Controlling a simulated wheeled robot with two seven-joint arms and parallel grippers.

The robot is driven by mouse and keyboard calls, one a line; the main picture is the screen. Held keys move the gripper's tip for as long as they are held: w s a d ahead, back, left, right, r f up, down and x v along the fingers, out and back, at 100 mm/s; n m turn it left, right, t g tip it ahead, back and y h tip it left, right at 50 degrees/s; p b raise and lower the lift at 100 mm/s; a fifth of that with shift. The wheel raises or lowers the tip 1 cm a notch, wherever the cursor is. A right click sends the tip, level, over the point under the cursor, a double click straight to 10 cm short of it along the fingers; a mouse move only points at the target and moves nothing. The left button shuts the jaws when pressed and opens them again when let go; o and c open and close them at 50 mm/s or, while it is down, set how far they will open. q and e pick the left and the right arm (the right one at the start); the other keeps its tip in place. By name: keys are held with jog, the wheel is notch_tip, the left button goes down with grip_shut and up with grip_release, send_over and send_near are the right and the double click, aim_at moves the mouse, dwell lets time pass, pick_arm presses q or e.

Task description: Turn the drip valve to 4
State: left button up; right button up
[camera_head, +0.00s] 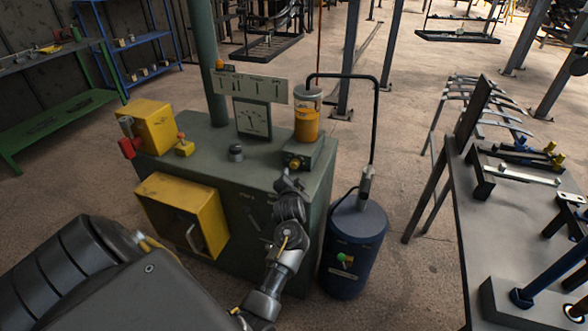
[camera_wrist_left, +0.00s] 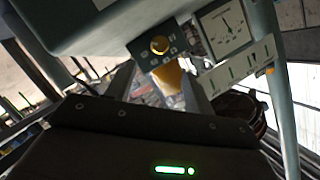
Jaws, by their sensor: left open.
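The drip valve is a small brass knob (camera_head: 293,164) on the front of a green block, below a glass jar of amber oil (camera_head: 307,122). In the left wrist view the knob (camera_wrist_left: 160,45) sits on a dark plate with small marks around it, too small to read. My left gripper (camera_head: 289,180) is just in front of and below the knob in the head view. It is open, with its fingers (camera_wrist_left: 158,85) apart and the knob beyond their tips. I see no contact with the knob. My right gripper is not in view.
The green cabinet (camera_head: 160,167) carries a gauge panel (camera_head: 252,117), a yellow box (camera_head: 152,125) and a small black knob (camera_head: 236,152). A yellow door (camera_head: 180,214) is on its front. A blue tank (camera_head: 352,250) with a hose stands to the right, near my left arm.

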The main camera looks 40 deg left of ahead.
aim_at(294, 166)
pick_arm(q)
jog(key=x, duration=1)
jog(key=shift+f, duration=0.1)
jog(key=shift+c, duration=0.2)
jog(key=c, duration=0.9)
